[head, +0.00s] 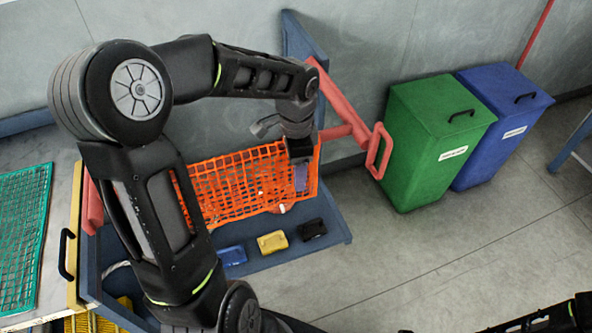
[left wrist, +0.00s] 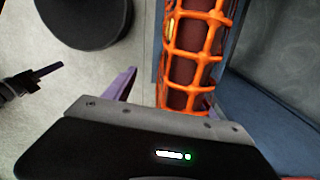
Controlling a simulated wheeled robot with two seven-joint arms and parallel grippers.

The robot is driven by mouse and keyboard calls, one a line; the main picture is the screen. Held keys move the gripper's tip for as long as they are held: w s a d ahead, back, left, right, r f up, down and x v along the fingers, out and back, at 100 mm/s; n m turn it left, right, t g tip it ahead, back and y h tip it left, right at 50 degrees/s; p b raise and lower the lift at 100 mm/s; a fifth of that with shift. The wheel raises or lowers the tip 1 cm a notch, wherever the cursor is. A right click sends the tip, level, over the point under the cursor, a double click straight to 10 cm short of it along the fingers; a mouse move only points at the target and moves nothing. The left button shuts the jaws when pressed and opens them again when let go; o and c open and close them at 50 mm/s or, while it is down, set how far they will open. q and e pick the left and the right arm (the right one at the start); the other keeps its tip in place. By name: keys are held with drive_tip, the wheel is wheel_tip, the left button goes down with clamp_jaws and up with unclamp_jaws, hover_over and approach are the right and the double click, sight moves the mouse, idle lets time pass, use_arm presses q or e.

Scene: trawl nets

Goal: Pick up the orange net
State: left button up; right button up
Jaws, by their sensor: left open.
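The orange net (head: 222,188) hangs stretched as a wide mesh panel on a blue frame with red arms. In the left wrist view the net (left wrist: 190,62) wraps a dark reddish bar or roll. My left gripper (head: 302,178) points down at the net's right end. In the left wrist view its purple fingers (left wrist: 165,95) are open, with the net's edge close to or between them; I cannot tell whether they touch it. Only part of my right arm shows at the lower right of the head view. A dark shape at the left wrist view's left edge may be my right gripper.
A green bin (head: 435,145) and a blue bin (head: 505,120) stand at the right. Blue, yellow (head: 272,241) and black small boxes lie on the blue base (head: 322,238). A green net (head: 22,235) lies at the left.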

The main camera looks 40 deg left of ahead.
use_arm(q)
drive_tip(key=c, duration=1.2)
drive_tip(key=shift+o, duration=0.2)
wheel_tip(320, 180, up, 10)
drive_tip(key=p, duration=0.8)
drive_tip(key=shift+r, duration=0.95)
clamp_jaws()
drive_tip(key=shift+r, duration=0.1)
wheel_tip(320, 180, up, 9)
